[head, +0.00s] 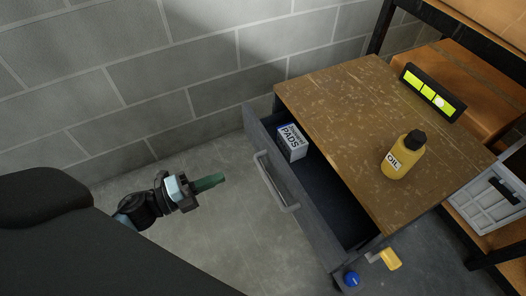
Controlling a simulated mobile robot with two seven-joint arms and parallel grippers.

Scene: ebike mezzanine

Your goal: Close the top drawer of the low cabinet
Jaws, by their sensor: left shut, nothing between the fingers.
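The low cabinet (345,120) has a worn brown wooden top and stands against the block wall. Its top drawer (290,190) is pulled out towards the left, with a dark front and a grey bar handle (274,184). A box marked PADS (292,142) sits inside the drawer at its far end. My left gripper (212,181) is shut and empty, left of the drawer handle and apart from it, with its fingers pointing towards the drawer front. My right gripper is not in view.
A yellow oil bottle (403,156) and a black level-like device with yellow-green panels (432,92) are on the cabinet top. A blue round item (351,279) and a yellow item (390,259) show below the drawer's near end. A grey crate (490,203) is on the right shelf. The floor left of the drawer is clear.

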